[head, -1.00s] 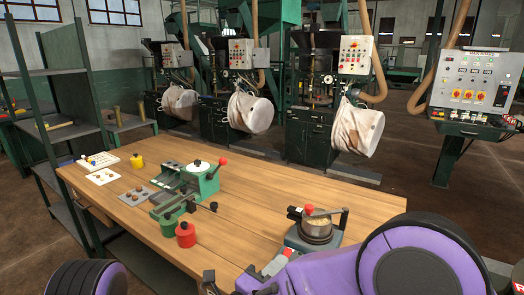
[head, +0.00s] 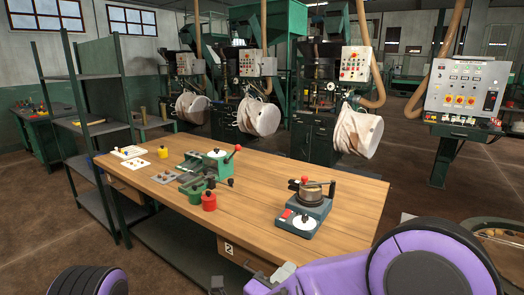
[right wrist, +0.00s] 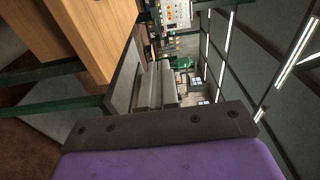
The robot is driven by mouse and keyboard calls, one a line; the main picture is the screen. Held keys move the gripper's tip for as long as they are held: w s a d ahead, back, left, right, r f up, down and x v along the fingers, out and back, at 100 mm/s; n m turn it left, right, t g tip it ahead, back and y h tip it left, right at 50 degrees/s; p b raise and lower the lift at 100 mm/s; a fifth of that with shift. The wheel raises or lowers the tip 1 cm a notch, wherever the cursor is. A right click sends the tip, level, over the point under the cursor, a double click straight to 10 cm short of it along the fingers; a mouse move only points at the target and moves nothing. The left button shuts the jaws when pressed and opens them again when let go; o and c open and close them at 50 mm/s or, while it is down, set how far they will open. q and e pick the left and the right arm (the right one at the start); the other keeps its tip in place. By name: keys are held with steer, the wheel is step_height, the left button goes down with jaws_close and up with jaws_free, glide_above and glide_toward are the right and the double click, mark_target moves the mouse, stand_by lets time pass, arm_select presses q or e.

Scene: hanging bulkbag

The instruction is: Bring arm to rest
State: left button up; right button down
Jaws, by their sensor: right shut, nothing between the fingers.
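My right arm is purple and black and comes in from the lower right of the head view. Its gripper (head: 250,286) is at the bottom edge, in front of the wooden table's near side, and holds nothing. In the right wrist view the fingers (right wrist: 158,85) are together, with the table edge at upper left. Of my left arm only a purple and black link shows at the bottom left of the head view; its gripper is out of view.
White bags (head: 357,132) hang on machines behind. A control panel (head: 466,88) stands right.

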steer(key=w+f+n+t+y, duration=0.3)
steer(key=f+n+y, duration=0.35)
steer(key=n, duration=0.35)
steer(key=s+d+f+n+g+y, duration=0.2)
steer(key=s+d+f+n+g, duration=0.15)
steer(key=f, duration=0.45)
steer(key=s+d+f+n+g+y, duration=0.25)
steer(key=d+f, duration=0.25)
steer(key=f, duration=0.3)
steer(key=s+d+f+n+g+h, duration=0.1)
steer(key=s+d+f, duration=0.3)
steer(key=s, duration=0.4)
steer(key=s+d+f+n+g+h, duration=0.1)
steer(key=s+d+f+g, duration=0.3)
steer(key=s+d, duration=0.3)
steer(key=s+d+f+g+h, duration=0.1)
steer(key=s+d+f+g, duration=0.1)
steer(key=s+d+f, duration=0.3)
steer(key=s+d, duration=0.1)
steer(key=s, duration=0.3)
steer(key=shift+s+n+g, duration=0.35)
steer(key=shift+n+g, duration=0.05)
